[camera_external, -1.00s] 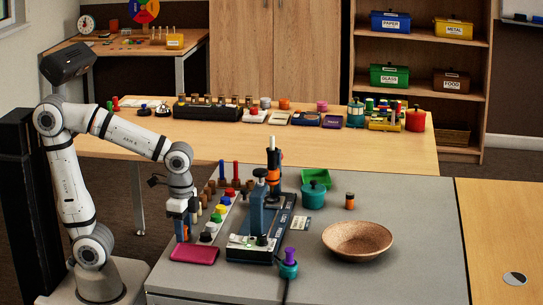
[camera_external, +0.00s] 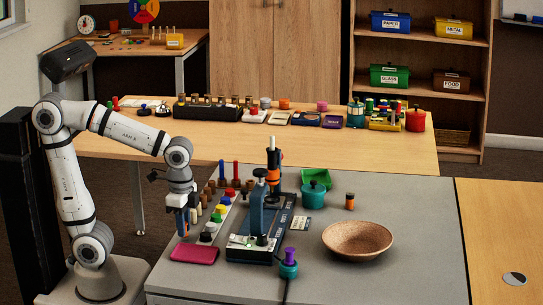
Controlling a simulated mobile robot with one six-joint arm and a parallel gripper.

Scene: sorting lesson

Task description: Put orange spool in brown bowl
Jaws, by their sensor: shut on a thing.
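My gripper (camera_external: 184,229) is at the left end of the grey table, just above and behind the dark red pad. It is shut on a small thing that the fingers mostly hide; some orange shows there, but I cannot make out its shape. The brown bowl (camera_external: 358,255) is wide, shallow and empty, and sits at the right of the grey table, well away from my gripper. A small orange spool-like piece with dark ends (camera_external: 350,201) stands upright behind the bowl.
A blue and black press (camera_external: 259,215) stands between my gripper and the bowl. A teal pot (camera_external: 314,194), a green tray (camera_external: 317,178) and a teal-and-purple piece (camera_external: 289,264) are near it. Several colored pieces stand beside my gripper. The dark red pad (camera_external: 195,250) lies in front.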

